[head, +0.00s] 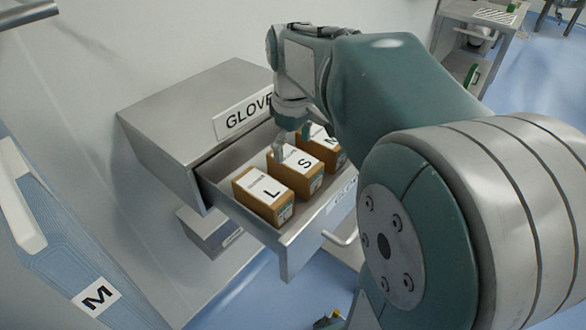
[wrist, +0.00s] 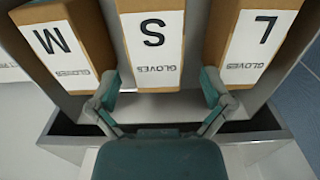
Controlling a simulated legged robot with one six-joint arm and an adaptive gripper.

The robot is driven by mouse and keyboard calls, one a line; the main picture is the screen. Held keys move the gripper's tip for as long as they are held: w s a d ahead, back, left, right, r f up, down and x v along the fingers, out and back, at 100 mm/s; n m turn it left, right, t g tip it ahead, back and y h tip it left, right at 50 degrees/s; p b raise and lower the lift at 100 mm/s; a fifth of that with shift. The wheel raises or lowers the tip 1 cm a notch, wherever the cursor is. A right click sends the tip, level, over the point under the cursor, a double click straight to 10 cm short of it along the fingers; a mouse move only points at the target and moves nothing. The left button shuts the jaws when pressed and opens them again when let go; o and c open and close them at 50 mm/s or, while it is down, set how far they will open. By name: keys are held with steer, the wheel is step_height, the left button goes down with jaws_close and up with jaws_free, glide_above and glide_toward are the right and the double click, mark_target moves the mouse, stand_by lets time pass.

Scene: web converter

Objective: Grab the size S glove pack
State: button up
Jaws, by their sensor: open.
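The size S glove pack (head: 299,166) is a brown box with a white label on top. It stands in the open drawer between the L pack (head: 264,194) and the M pack (head: 327,146). In the wrist view the S pack (wrist: 152,45) is in the middle, with its label upside down. My gripper (head: 292,143) is above the drawer, over the rear part of the S pack. In the wrist view my gripper (wrist: 158,85) is open, its fingers apart at either side of the S pack's near end. I cannot tell whether they touch it.
The metal drawer (head: 286,245) is pulled out of a grey cabinet (head: 190,105) marked GLOVES on the white wall. The L pack (wrist: 250,40) and M pack (wrist: 62,40) stand close to either side. A blue panel marked M (head: 75,255) is at the lower left.

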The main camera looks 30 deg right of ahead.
mark_target(295, 158)
steer(key=f, duration=0.5)
steer(key=shift+d+f, duration=0.25)
steer(key=shift+f, duration=0.1)
steer(key=c, duration=1)
